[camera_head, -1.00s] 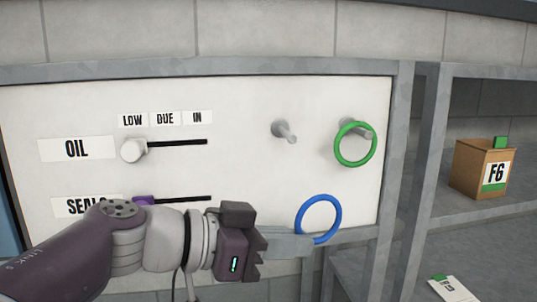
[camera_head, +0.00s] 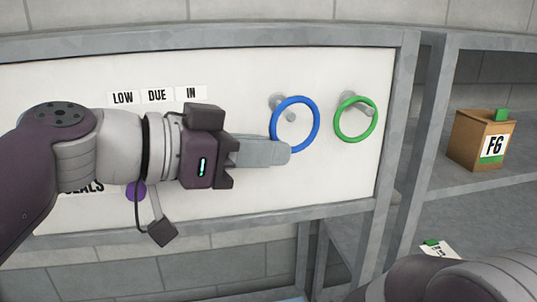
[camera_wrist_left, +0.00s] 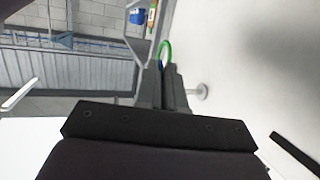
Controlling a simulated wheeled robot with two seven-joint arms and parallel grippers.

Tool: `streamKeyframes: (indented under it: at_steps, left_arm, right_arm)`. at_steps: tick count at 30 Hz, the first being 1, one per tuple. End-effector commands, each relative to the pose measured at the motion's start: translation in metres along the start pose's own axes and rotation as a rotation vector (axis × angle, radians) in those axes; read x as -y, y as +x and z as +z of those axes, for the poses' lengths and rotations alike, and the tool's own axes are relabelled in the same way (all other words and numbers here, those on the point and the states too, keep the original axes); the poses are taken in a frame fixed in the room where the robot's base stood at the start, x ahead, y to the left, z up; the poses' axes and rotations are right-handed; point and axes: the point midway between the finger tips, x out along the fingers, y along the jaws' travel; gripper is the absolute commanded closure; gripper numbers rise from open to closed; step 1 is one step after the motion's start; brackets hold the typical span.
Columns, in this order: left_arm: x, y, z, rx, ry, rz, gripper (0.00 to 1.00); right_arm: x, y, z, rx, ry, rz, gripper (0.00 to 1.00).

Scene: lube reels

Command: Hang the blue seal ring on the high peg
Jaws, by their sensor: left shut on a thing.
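The blue seal ring (camera_head: 317,136) is pinched at its lower left edge by my left gripper (camera_head: 281,153), which is shut on it. A green ring (camera_head: 337,122) hangs on the right peg (camera_head: 366,109). In the left wrist view, a peg (camera_wrist_left: 202,91) stands to the right of my gripper fingers (camera_wrist_left: 163,78), and the green ring (camera_wrist_left: 167,46) shows beyond them. My right gripper is out of view.
The white panel (camera_head: 240,205) has a grey frame (camera_head: 215,226) and label tags (camera_head: 157,96). My left arm covers much of its left side. At right, a shelf (camera_head: 408,182) holds a cardboard box (camera_head: 477,140) marked F6. My right arm shows at the bottom right.

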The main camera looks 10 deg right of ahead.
Motion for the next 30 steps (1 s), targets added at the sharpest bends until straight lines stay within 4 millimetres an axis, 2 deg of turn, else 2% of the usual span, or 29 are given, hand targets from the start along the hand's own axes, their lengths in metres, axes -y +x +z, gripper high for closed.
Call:
streamKeyframes:
  at_steps: [15,30]
  left_arm:
    - [0.039,0.012,0.001,0.0,-0.001,0.0,1.0]
    - [0.048,0.016,0.007,-0.001,0.001,0.0,1.0]
  right_arm:
    - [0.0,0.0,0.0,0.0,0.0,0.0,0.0]
    - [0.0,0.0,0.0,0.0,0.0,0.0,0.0]
